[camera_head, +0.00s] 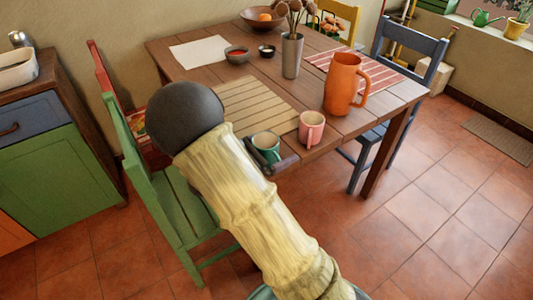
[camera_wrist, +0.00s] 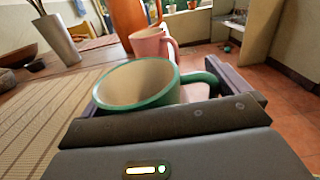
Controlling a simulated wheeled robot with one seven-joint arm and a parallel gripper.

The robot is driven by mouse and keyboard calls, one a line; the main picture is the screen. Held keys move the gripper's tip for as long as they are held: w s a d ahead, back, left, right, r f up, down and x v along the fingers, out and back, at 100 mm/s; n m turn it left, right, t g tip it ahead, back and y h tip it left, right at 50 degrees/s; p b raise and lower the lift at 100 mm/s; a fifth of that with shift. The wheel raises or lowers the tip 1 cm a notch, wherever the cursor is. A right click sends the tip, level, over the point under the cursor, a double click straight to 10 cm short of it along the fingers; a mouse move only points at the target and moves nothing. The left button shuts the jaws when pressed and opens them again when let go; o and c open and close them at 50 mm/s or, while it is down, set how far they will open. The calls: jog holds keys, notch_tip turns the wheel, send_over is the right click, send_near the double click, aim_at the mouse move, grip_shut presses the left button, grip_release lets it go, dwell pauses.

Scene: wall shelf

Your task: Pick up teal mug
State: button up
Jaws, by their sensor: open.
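The teal mug (camera_head: 266,146) stands near the front edge of the wooden table, with a cream inside and a green rim. In the wrist view the teal mug (camera_wrist: 137,86) is close in front of my gripper (camera_wrist: 165,92), its handle pointing right. My gripper is open, with the right finger beyond the handle and the left finger mostly hidden beside the mug's left side. In the head view my gripper (camera_head: 270,162) is at the mug, partly hidden by my arm. I cannot tell whether the fingers touch the mug.
A pink mug (camera_head: 311,129) stands just right of the teal mug, with an orange pitcher (camera_head: 342,84) behind it. A striped placemat (camera_head: 250,104) lies to the left. A grey vase (camera_head: 291,56) stands farther back. A green chair (camera_head: 176,194) is at the near side.

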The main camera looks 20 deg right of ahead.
jog(key=shift+s+a, duration=0.15)
jog(key=shift+a, duration=0.05)
jog(key=shift+d, duration=0.1)
jog(key=shift+d, duration=0.1)
jog(key=c, duration=0.8)
jog(key=shift+o, duration=0.2)
notch_tip(320, 180, up, 10)
jog(key=p, duration=0.3)
